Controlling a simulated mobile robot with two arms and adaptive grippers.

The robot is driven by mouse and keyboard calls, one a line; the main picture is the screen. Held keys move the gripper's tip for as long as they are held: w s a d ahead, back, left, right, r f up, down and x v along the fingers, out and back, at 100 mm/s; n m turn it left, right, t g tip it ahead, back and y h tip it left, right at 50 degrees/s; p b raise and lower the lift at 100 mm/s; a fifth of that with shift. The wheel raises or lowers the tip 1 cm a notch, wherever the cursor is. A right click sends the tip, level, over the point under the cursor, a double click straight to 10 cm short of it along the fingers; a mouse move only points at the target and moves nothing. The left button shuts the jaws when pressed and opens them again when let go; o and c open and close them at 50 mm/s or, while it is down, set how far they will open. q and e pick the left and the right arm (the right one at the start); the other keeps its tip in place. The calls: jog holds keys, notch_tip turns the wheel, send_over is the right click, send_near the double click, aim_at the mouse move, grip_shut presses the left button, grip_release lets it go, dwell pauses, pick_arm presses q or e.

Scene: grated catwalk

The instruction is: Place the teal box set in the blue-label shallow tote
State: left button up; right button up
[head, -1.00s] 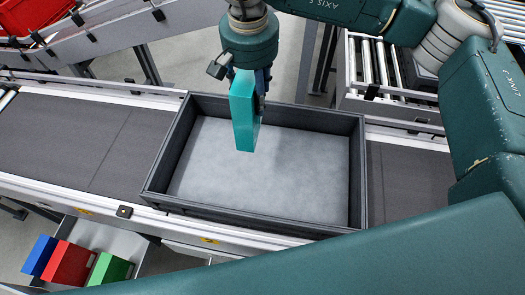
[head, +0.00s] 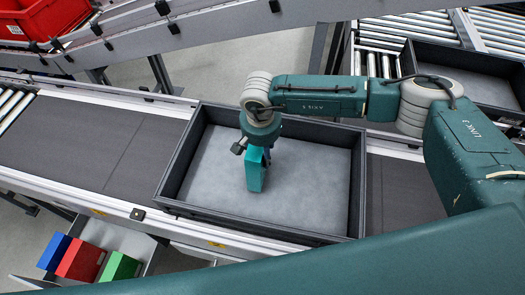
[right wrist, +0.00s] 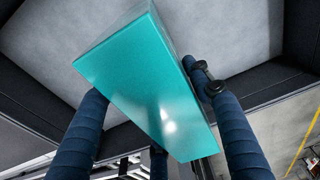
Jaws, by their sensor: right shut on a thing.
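The teal box set (head: 256,174) is upright and slightly tilted inside a dark shallow tote (head: 315,185), left of its middle. I cannot tell whether its bottom touches the tote floor. My right gripper (head: 257,152) reaches down over the tote and is shut on the teal box set. In the right wrist view the teal box set (right wrist: 150,85) sits between blue fingers, with the grey tote floor (right wrist: 230,25) behind it. No blue label shows on the tote. My left gripper is not in view.
The tote stands on a conveyor belt (head: 80,140). Another dark tote (head: 465,80) is on rollers at the upper right. A red bin (head: 40,20) is at the upper left. Blue, red (head: 80,260) and green boxes lie in a tray below left. The rest of the tote floor is bare.

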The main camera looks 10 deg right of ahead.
jog(key=shift+f, duration=0.8)
jog(key=shift+f, duration=0.2)
jog(key=o, duration=1.5)
jog(key=shift+r, duration=0.15)
